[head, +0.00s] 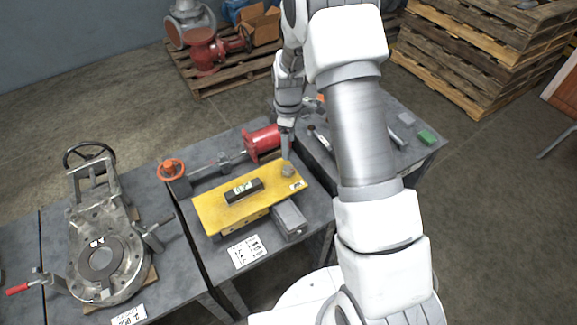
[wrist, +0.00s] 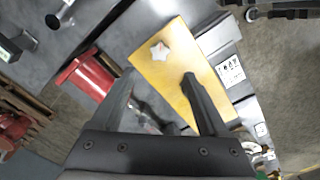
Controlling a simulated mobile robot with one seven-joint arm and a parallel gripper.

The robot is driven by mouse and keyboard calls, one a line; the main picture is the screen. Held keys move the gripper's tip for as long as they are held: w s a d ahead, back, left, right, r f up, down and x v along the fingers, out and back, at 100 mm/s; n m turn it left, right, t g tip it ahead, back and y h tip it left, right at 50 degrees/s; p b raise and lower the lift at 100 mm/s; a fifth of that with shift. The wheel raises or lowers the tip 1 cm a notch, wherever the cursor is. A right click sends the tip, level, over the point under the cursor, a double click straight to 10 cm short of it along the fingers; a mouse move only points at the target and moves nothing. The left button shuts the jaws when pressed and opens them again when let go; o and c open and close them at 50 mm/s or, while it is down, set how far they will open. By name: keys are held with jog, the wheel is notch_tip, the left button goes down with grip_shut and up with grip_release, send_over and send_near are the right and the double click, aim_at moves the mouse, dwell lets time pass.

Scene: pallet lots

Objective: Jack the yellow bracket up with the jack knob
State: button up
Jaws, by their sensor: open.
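The yellow bracket (head: 220,213) is a flat plate on the middle grey table in the head view, with a dark labelled block (head: 243,190) on top. The jack knob (head: 288,171) is a small grey knob at the plate's far right corner. In the wrist view the knob (wrist: 160,51) looks pale and star-shaped on the yellow bracket (wrist: 190,60). My gripper (wrist: 159,75) is open and empty, its two fingers apart, with the knob showing just beyond the fingertips. In the head view my gripper (head: 287,151) is just above the knob; contact is not visible.
A red cylinder (head: 262,143) and an orange handwheel (head: 171,169) lie behind the bracket. A grey box (head: 289,220) sits at its front right. A large valve (head: 101,258) is on the left table. Pallets (head: 480,60) stand behind.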

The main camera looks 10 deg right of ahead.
aim_at(289, 169)
notch_tip(289, 169, down, 11)
jog(key=shift+r, duration=0.1)
dwell(0.3)
grip_shut()
